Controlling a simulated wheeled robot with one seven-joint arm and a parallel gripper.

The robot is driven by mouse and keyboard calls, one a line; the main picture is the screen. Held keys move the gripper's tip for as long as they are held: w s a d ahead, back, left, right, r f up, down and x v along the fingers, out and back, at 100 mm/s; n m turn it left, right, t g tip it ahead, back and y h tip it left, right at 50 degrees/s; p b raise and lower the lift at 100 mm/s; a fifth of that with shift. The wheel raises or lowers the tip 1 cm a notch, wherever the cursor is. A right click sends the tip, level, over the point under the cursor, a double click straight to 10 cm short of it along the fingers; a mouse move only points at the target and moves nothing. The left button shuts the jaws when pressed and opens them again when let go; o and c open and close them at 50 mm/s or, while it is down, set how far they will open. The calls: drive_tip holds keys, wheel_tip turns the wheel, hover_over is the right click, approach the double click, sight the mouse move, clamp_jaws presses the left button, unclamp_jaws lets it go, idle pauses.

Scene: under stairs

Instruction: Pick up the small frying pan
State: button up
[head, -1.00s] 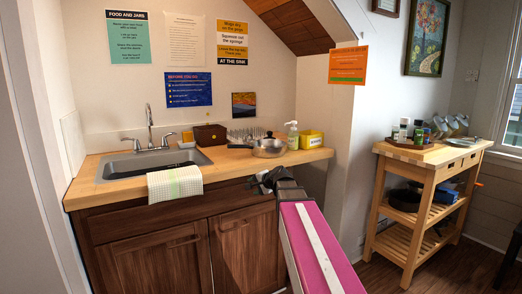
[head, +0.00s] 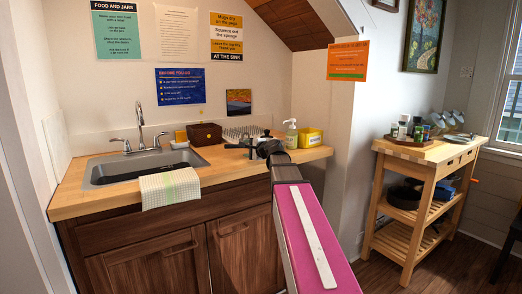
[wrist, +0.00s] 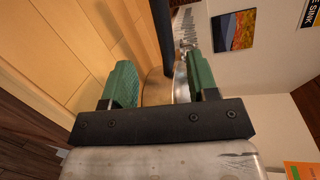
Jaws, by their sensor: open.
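The small frying pan, a silver metal pan with a black handle, sits on the wooden counter right of the sink. In the head view most of the pan (head: 266,137) is hidden behind my gripper (head: 256,147). In the wrist view its shiny metal side (wrist: 156,88) shows between the two green fingers, and its dark handle (wrist: 163,30) runs up the picture. My gripper (wrist: 160,72) is open, with one finger on each side of the pan. I cannot tell whether either finger touches it.
A brown box (head: 204,133) and a dish rack (head: 240,133) stand behind the pan. The sink (head: 140,165) and a towel (head: 170,187) lie left. A wooden cart (head: 437,153) stands at right.

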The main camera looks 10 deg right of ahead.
drive_tip(key=x, duration=0.4)
drive_tip(key=shift+w, duration=0.3)
drive_tip(key=shift+r+x, duration=0.1)
drive_tip(key=shift+x, duration=1.25)
drive_tip(key=shift+r+x, duration=0.15)
drive_tip(key=shift+x, duration=1.15)
clamp_jaws()
